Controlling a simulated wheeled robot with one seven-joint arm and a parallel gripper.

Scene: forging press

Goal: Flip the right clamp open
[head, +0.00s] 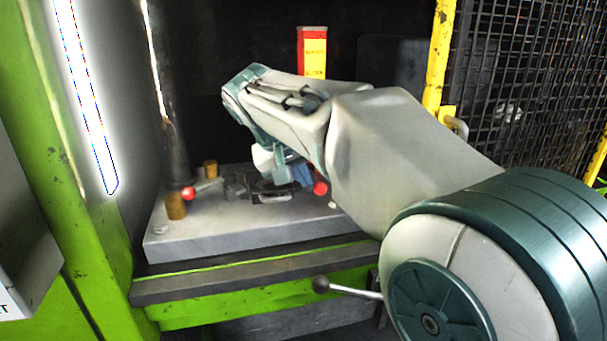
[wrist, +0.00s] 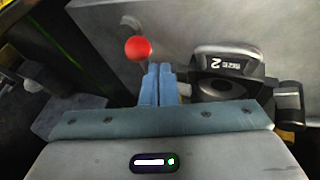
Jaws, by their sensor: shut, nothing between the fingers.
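The right clamp's red ball knob (head: 320,188) shows at the right side of the grey plate, partly beside my arm. In the wrist view, a red ball knob (wrist: 138,49) on a short metal lever stands just beyond and slightly left of my fingertips. My gripper (wrist: 158,70) has its blue fingers shut together with nothing between them. In the head view, my gripper (head: 303,178) is low over the plate, just left of the right knob. Whether the fingers touch the knob I cannot tell. Most of the right clamp's body is hidden by my arm.
The grey plate (head: 240,230) carries another clamp with a red knob (head: 188,193) at left and brass posts (head: 176,206). A dark part marked 2 (wrist: 225,62) lies right of my fingers. A lever (head: 322,284) sticks out below. A green press frame (head: 60,150) stands at left.

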